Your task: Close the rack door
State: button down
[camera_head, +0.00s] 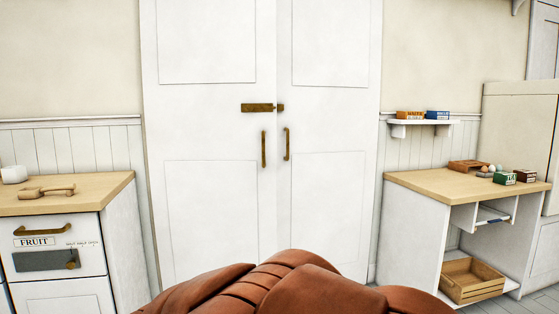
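A tall white double door stands in the middle of the head view, with a left leaf (205,120) and a right leaf (330,120). Both leaves look shut, with a thin seam between them. A brass latch (257,107) crosses near the seam, and each leaf has a brass handle, left (263,149) and right (287,144). I cannot tell whether this is the rack door. An open shelving unit (412,225) with a wooden top stands at the right; no door shows on it. My gripper is not in view.
A white drawer cabinet (122,240) stands at the left. A wall shelf (422,123) holds small boxes. A wooden crate (472,280) sits low in the right unit. A reddish-brown padded shape (290,285) fills the bottom centre; I cannot tell what it is.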

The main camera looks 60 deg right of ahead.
aim_at(212, 160)
jog(key=z, duration=0.95)
jog(key=i, duration=1.2)
jog(key=u, duration=0.25)
